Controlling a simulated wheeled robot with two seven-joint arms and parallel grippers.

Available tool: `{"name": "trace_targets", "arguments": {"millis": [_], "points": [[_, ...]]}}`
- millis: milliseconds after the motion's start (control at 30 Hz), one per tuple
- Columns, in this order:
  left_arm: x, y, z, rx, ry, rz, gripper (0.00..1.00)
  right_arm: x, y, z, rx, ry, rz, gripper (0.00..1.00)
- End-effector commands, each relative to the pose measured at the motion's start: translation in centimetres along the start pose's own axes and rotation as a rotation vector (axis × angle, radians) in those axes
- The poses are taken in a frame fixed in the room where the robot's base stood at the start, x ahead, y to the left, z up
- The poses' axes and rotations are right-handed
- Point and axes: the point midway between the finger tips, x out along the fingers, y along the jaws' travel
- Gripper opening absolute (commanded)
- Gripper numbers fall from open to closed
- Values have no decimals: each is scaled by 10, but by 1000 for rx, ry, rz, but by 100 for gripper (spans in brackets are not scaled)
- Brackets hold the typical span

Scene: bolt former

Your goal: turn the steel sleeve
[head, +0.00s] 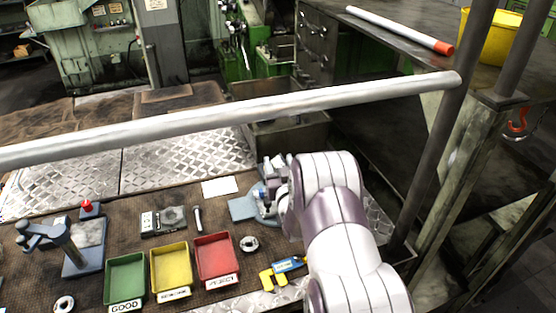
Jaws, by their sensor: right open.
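I cannot tell for certain which part is the steel sleeve. A short grey metal cylinder (197,218) stands or lies on the brown mat behind the bins. A silver ring-shaped part (249,243) lies right of the red bin, and another ring (64,304) lies at the front left. My right gripper (274,176) is at the right of the bench, above a blue-grey fixture (243,208); it is open, and its fingers are small and partly hidden by my arm. Whether anything is between them is not clear. My left gripper is not in view.
Green (125,277), yellow (171,267) and red (217,257) bins stand at the front. A blue-based stand (84,260), a flat gauge (163,220) and a yellow-blue tool (282,272) are nearby. A long steel bar (230,116) crosses above the bench.

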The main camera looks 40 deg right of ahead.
Motion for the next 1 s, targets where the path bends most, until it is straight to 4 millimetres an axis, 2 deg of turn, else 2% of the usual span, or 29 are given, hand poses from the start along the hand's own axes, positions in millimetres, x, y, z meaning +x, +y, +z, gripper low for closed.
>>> {"name": "trace_targets", "arguments": {"millis": [133, 367, 533, 800, 1000], "points": [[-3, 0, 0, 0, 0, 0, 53, 13, 0, 0, 0, -1, 0, 54], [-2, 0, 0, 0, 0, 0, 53, 15, 0, 0, 0, -2, 0, 54], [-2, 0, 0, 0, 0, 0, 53, 15, 0, 1, 0, -2, 0, 2], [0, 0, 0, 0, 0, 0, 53, 14, 0, 1, 0, -2, -15, 2], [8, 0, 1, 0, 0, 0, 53, 14, 0, 3, -1, -2, -95, 2]]}}
